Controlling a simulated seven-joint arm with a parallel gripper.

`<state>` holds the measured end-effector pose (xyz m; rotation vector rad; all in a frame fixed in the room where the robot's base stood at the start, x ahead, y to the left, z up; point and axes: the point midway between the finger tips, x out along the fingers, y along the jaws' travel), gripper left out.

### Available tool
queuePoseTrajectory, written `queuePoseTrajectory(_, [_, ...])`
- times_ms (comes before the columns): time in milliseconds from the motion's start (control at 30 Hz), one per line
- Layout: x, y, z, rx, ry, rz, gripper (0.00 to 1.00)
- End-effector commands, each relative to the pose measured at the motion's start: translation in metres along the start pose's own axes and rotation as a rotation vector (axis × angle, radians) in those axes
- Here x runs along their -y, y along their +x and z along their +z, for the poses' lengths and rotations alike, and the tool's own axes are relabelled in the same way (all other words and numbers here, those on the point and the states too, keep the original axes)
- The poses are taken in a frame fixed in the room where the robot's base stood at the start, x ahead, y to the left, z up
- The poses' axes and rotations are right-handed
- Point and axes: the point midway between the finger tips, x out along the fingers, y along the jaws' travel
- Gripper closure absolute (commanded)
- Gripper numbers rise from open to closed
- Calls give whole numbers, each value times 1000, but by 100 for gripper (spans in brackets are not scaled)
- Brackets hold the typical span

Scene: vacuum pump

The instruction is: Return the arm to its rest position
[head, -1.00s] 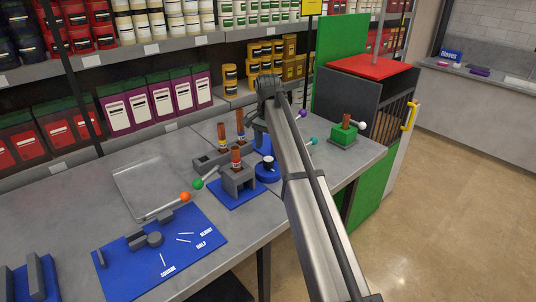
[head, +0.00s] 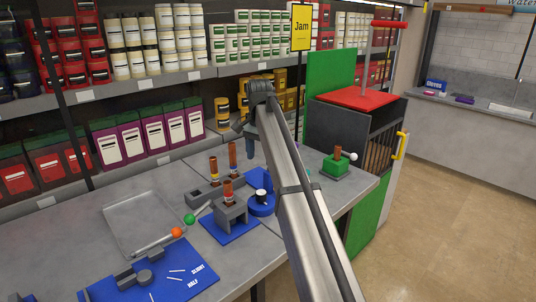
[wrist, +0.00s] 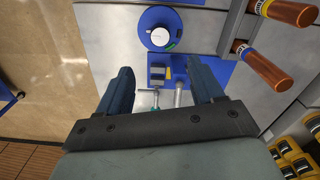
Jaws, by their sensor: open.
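My gripper (head: 249,143) hangs at the end of my raised arm, above the back of the grey workbench (head: 55,245). In the wrist view my gripper (wrist: 160,82) is open, with its two dark blue fingers apart and nothing held between them. Beyond the fingertips lies a blue base with a small grey block (wrist: 158,73), and above it a round blue dial (wrist: 158,32) with a white knob. The fingers appear clear of these parts. My arm hides part of the bench behind it in the head view.
Brown-handled pieces (head: 229,190) stand upright in grey blocks left of my arm. A green block (head: 335,167) with a brown post is to the right. Shelves of jars and purple boxes (head: 145,135) line the back. A red-topped cabinet (head: 355,98) stands right. A clear tray (head: 145,222) lies left.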

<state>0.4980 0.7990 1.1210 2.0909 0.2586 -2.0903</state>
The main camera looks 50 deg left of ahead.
Motion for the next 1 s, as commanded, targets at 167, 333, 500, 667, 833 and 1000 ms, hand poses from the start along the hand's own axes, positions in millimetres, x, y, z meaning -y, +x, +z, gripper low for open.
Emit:
queuePoseTrajectory(167, [0, 0, 0, 0, 0, 0, 33])
queuePoseTrajectory(333, [-5, 4, -4, 2, 6, -2, 33])
queuePoseTrajectory(500, [-43, 32, -36, 13, 52, -25, 33])
queuePoseTrajectory(667, [-108, 76, -83, 30, 129, -66, 33])
queuePoseTrajectory(833, [-182, 122, -126, 42, 216, -116, 33])
queuePoseTrajectory(1000, [-259, 165, -159, 49, 307, -168, 33])
